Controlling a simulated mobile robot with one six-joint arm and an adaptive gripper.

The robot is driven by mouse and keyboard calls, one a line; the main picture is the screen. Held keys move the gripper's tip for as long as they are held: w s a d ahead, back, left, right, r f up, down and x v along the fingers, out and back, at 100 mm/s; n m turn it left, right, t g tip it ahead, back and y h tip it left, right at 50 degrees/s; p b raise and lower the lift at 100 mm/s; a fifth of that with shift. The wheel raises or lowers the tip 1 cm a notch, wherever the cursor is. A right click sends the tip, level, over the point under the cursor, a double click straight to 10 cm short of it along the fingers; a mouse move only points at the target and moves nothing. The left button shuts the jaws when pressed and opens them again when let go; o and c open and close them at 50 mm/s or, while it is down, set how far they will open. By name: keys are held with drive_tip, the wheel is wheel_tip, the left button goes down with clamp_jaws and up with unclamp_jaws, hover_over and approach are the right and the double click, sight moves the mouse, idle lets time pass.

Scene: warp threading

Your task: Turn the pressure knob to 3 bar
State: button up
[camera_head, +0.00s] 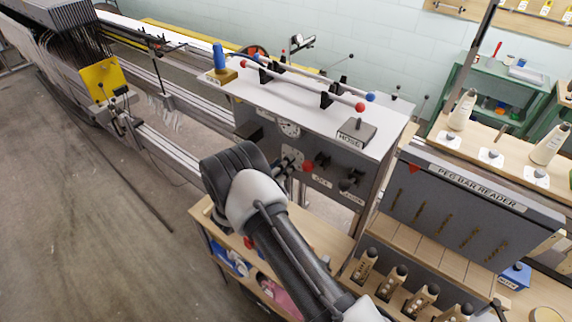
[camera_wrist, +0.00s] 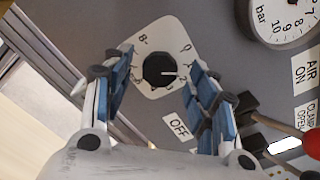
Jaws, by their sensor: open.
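The pressure knob (camera_wrist: 157,69) is a round black knob on a white dial plate (camera_wrist: 150,40) in the wrist view. Its white pointer line points right, close to the mark 2. My gripper (camera_wrist: 158,76) is open, with one blue-padded finger on each side of the knob. Gaps show between the pads and the knob, and I see no contact. In the head view the dial plate (camera_head: 294,153) is on the grey machine front, with the knob hard to make out behind my gripper (camera_head: 284,165). The pressure gauge (camera_wrist: 282,20) is partly cut off, and its needle reading cannot be told.
A red-ball lever (camera_wrist: 312,145) stands right of my fingers, near the AIR ON label (camera_wrist: 305,71). An OFF label (camera_wrist: 179,125) is below the dial. In the head view, black levers (camera_head: 350,180) stick out to the right, and a wooden bench (camera_head: 325,232) lies below.

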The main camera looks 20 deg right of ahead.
drive_tip(key=shift+x, duration=0.85)
drive_tip(key=shift+c, duration=0.2)
drive_tip(key=c, duration=1)
drive_tip(key=shift+m+b, duration=0.35)
drive_tip(key=shift+m, duration=0.05)
drive_tip(key=shift+m+b, duration=4.5)
drive_tip(key=shift+m, duration=1.8)
